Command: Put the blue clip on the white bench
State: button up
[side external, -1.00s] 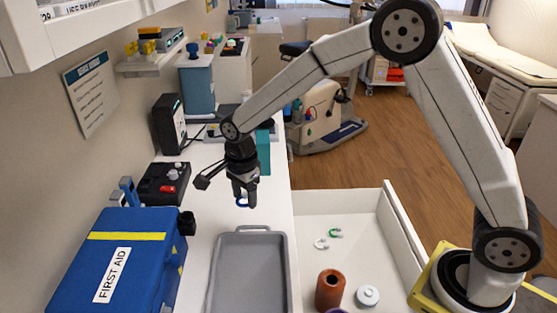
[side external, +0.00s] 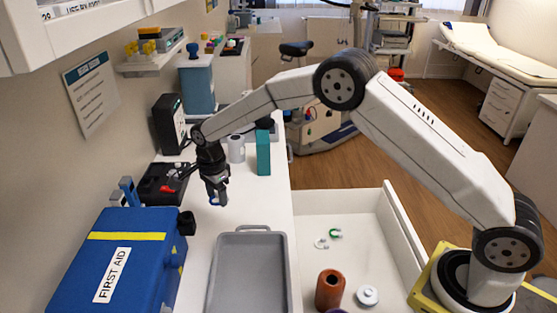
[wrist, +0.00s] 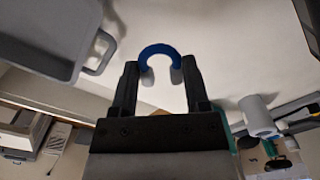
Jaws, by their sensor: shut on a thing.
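The blue clip (side external: 214,203) is a small open curve, held at the tips of my gripper (side external: 216,197). In the wrist view the blue clip (wrist: 160,49) arches out beyond the fingertips, its pale ends between the two fingers of my gripper (wrist: 160,74). My gripper is shut on it, pointing down over the white bench (side external: 265,205), behind the grey tray. The clip is low over the bench; I cannot tell whether it touches the surface. The fingers partly hide the clip in the side view.
A grey tray (side external: 241,230) and blue first-aid case (side external: 125,222) stand in front. A black device (side external: 157,184) is left, a teal box (side external: 263,153) and white cylinder (side external: 236,150) behind. Green (side external: 335,233) and white (side external: 321,244) clips lie in the open white drawer (side external: 365,206). Bench beside my gripper is clear.

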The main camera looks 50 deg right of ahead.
send_over(210, 219)
jog(key=shift+s+f, duration=0.2)
jog(key=shift+f, duration=2.3)
jog(key=shift+w+f, duration=0.1)
jog(key=shift+f, duration=1.65)
jog(key=shift+f, duration=0.1)
jog(key=o, duration=1.2)
notch_tip(210, 219, up, 12)
jog(key=shift+r, duration=0.15)
